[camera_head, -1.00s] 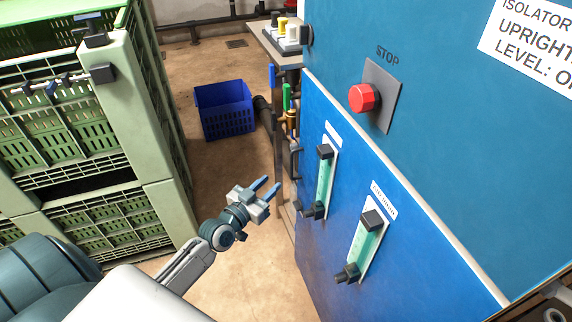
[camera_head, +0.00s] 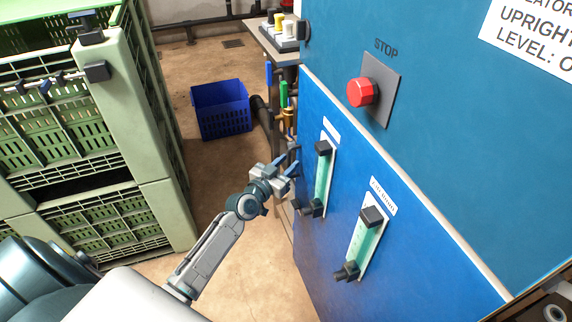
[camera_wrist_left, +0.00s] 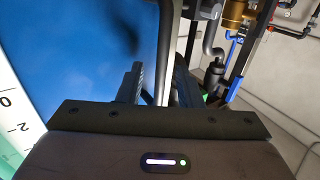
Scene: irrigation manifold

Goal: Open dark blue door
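The dark blue door (camera_head: 330,255) is the lower blue panel of the big cabinet, and it looks closed. Its dark bar handle (camera_head: 297,152) is at its left edge, partly hidden behind my left gripper (camera_head: 289,166). In the left wrist view the handle (camera_wrist_left: 164,45) runs down between the two fingers of my left gripper (camera_wrist_left: 158,85), with the blue door face to its left. The fingers look apart; I cannot tell whether either touches the bar. My right gripper is not in view.
Two flow gauges (camera_head: 324,175) (camera_head: 366,240) with dark knobs stick out of the door. A red stop button (camera_head: 361,92) is on the upper panel. Green crates (camera_head: 150,130) stand left, a blue crate (camera_head: 222,110) behind. Pipes and valves (camera_head: 286,100) are beyond the handle. Floor between is clear.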

